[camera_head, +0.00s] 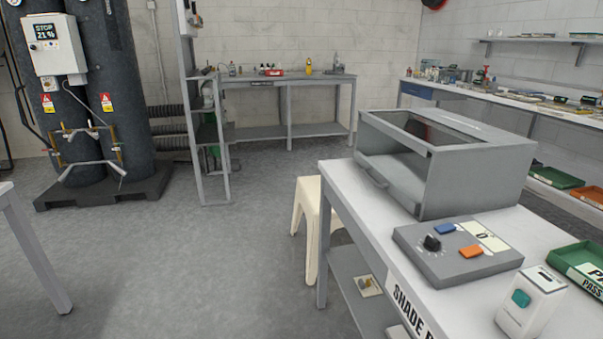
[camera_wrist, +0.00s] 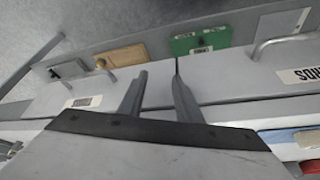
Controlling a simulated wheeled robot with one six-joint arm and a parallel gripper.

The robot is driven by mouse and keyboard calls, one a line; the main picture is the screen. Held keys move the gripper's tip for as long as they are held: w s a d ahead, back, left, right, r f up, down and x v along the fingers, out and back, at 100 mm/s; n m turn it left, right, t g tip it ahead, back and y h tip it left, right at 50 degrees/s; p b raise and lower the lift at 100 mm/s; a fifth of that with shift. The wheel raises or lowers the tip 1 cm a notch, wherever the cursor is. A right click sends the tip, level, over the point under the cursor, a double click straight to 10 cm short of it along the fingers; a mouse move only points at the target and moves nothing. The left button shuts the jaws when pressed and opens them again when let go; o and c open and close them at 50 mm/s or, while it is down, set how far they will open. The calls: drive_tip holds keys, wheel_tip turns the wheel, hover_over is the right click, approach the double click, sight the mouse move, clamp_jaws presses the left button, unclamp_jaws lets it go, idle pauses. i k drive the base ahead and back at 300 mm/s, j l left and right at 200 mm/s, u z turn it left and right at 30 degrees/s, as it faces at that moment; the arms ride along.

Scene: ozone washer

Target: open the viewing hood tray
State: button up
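The viewing hood (camera_head: 475,172) is a grey box on the white table at the right of the head view. Its top has a dark rectangular window, and its front is open on the left side. A lighter grey tray (camera_head: 400,180) lies inside that opening, with a small bar handle (camera_head: 371,173) at its front edge. The tray appears to sit within the hood's outline. My gripper (camera_wrist: 160,72) shows only in the wrist view. Its two dark fingers are apart with nothing between them. The hood cannot be made out in the wrist view.
A grey control box (camera_head: 458,250) with a knob and coloured buttons stands before the hood. A small white device (camera_head: 530,303) and a green tray (camera_head: 578,262) are nearby. A cream stool (camera_head: 307,215) stands beside the table (camera_head: 345,187).

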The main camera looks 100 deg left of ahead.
sight(405, 176)
drive_tip(key=k+u, duration=0.15)
drive_tip(key=u, duration=1.55)
drive_tip(key=i+l+u, duration=0.1)
drive_tip(key=u, duration=0.3)
drive_tip(key=i+l+u, duration=0.1)
drive_tip(key=u, duration=0.3)
drive_tip(key=l+u, duration=0.4)
drive_tip(key=i+j+u, duration=0.1)
drive_tip(key=i+j, duration=0.25)
drive_tip(key=i+j+u, duration=0.1)
drive_tip(key=i+j, duration=0.25)
drive_tip(key=j, duration=0.2)
